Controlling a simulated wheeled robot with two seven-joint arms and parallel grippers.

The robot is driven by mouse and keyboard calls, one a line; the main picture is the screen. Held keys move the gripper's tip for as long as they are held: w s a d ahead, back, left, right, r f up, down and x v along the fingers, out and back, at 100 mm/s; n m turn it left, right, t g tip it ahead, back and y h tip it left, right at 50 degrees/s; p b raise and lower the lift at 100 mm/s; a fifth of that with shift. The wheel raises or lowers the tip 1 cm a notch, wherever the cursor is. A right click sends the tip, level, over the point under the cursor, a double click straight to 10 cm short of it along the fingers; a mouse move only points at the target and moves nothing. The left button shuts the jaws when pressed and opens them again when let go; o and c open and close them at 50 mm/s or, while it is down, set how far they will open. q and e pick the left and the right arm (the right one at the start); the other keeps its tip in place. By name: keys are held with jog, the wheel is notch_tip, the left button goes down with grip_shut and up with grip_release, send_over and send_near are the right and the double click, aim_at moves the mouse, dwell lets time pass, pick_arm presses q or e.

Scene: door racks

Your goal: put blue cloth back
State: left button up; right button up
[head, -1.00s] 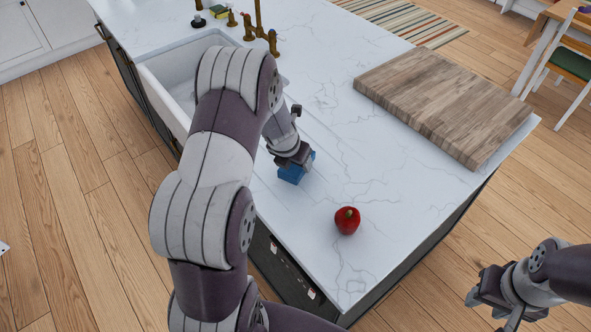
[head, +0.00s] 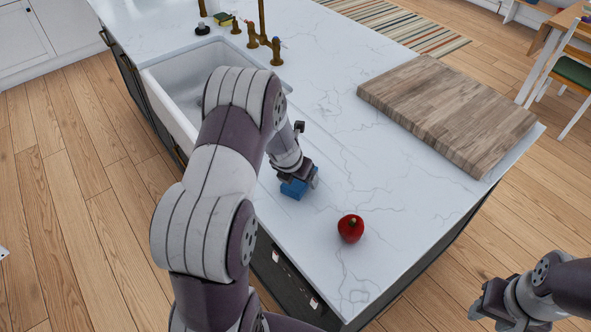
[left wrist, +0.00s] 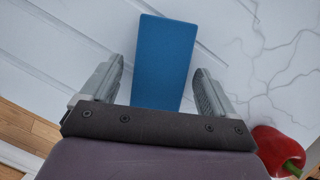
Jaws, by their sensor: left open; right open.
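The blue cloth (head: 293,190) is a small folded block on the white marble counter, between the sink and the red pepper. My left gripper (head: 299,181) is right over it, pointing down, and partly hides it. In the left wrist view the blue cloth (left wrist: 163,62) lies between the two open fingers of the left gripper (left wrist: 160,88), with a gap visible on each side. My right gripper (head: 488,305) is open and empty, low at the right, over the floor and away from the counter.
A red pepper (head: 350,228) sits near the counter's front edge, right of the cloth; it also shows in the left wrist view (left wrist: 279,152). A wooden board (head: 447,112) lies at the back right. A white sink (head: 185,92) and brass taps (head: 264,42) are at the left.

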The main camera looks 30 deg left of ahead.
pick_arm(q)
jog(key=p+v, duration=0.3)
jog(key=v, duration=0.8)
jog(key=s+d+r+n+g, duration=0.1)
jog(key=s+d+n, duration=0.5)
jog(key=n, duration=1.1)
jog(key=s+d+r+n+g, duration=0.2)
jog(key=s+d+n, duration=0.4)
jog(key=n, duration=1.2)
jog(key=s+r, duration=0.1)
jog(key=s, duration=0.2)
jog(key=shift+r+n, duration=0.3)
jog(key=shift+r, duration=0.05)
